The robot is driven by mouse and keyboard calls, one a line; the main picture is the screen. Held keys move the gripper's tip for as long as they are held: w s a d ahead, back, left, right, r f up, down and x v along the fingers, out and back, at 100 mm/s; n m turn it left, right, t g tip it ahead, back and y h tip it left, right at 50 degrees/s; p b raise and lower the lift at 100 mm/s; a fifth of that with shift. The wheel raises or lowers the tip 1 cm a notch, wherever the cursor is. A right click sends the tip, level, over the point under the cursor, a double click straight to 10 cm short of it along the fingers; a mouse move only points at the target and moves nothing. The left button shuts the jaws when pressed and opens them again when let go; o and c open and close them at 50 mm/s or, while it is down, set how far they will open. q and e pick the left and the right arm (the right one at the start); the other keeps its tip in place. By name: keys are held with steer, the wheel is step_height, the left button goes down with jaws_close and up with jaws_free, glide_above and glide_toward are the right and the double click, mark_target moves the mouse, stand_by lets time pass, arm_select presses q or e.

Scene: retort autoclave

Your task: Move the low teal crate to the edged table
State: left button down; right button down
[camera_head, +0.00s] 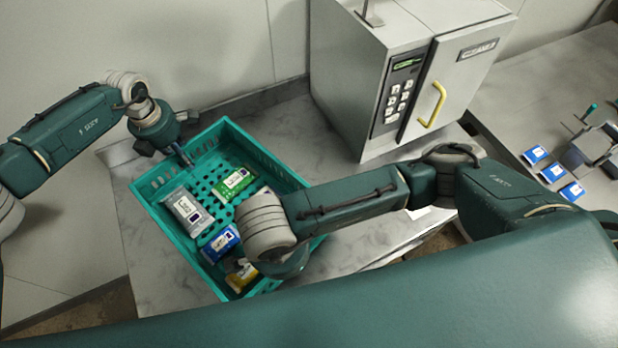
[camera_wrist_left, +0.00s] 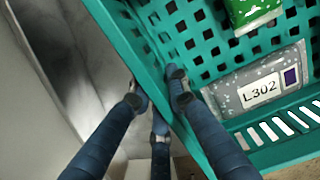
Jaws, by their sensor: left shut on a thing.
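The low teal crate (camera_head: 262,150) is over the marbled grey top (camera_head: 160,275) in the left half of the head view. I cannot tell whether it rests there or is slightly raised. It holds a grey pouch (camera_head: 188,212), a green pouch (camera_head: 233,183), a blue pouch (camera_head: 220,243) and a yellow pouch (camera_head: 242,276). My left gripper (camera_head: 184,155) is shut on the crate's rim at its far left side. In the left wrist view its fingers (camera_wrist_left: 155,95) straddle the crate wall (camera_wrist_left: 130,35). My right arm covers the crate's near right side and hides its fingertips.
A grey cabinet machine (camera_head: 372,75) with a keypad and yellow door handle (camera_head: 432,104) stands right of the crate. Another grey top (camera_head: 555,75) at the right bears several blue packs (camera_head: 552,172) and a dark device. A wall is behind.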

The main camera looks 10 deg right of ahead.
arm_select(q)
steer(key=shift+w+f, duration=0.1)
steer(key=shift+f, duration=0.25)
arm_select(e)
steer(key=shift+f, duration=0.45)
arm_select(q)
steer(key=c, duration=1.9)
jaws_free()
arm_select(e)
steer(key=c, duration=1.9)
jaws_free()
steer(key=shift+r, duration=0.1)
arm_select(q)
steer(key=shift+o, duration=1.1)
steer(key=shift+s+r, duration=0.15)
steer(key=shift+s, duration=0.1)
arm_select(e)
steer(key=shift+o, duration=1.1)
steer(key=shift+s+r, duration=0.1)
steer(key=shift+s, duration=0.05)
